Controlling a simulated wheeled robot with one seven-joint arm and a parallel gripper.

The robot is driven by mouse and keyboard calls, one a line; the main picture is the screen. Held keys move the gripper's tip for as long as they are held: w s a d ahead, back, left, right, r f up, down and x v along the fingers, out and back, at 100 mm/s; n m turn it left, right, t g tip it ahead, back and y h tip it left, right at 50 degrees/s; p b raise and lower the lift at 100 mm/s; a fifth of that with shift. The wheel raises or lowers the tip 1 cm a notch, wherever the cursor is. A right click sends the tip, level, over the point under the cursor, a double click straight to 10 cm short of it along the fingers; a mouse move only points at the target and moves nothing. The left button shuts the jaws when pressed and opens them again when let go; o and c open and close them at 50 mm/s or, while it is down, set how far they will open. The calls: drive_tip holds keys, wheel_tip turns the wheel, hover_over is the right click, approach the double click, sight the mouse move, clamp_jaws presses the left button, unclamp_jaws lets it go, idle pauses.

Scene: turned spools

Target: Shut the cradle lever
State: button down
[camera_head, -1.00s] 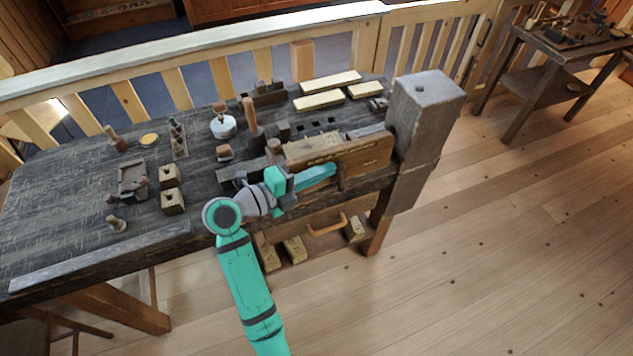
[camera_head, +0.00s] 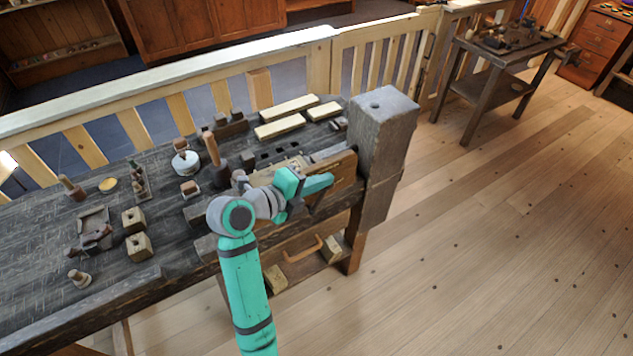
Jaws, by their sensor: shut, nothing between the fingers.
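My gripper (camera_head: 318,183) is teal and shut, with nothing seen between its fingers. It is over the front right part of the dark workbench (camera_head: 35,240), in front of the wooden vise jaw (camera_head: 345,170), and overlaps it in the picture. I cannot tell whether they touch. A small dark cradle-like fixture (camera_head: 93,222) lies on the left part of the bench, well away from my gripper. It has a darker reddish part at its front. No lever can be made out with certainty, nor whether one is open or shut.
Two drilled wooden blocks (camera_head: 138,245) and a turned spool (camera_head: 78,278) stand near the fixture. An upright mallet-like tool (camera_head: 213,155) and pale planks (camera_head: 280,127) are farther back. A thick post (camera_head: 382,135) ends the bench at right. Open wooden floor (camera_head: 490,240) lies beyond.

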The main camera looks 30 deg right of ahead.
idle(0.5)
drive_tip(key=s+a+r, duration=0.2)
drive_tip(key=a+r, duration=0.7)
drive_tip(key=r, duration=0.1)
drive_tip(key=shift+r, duration=0.15)
idle(0.4)
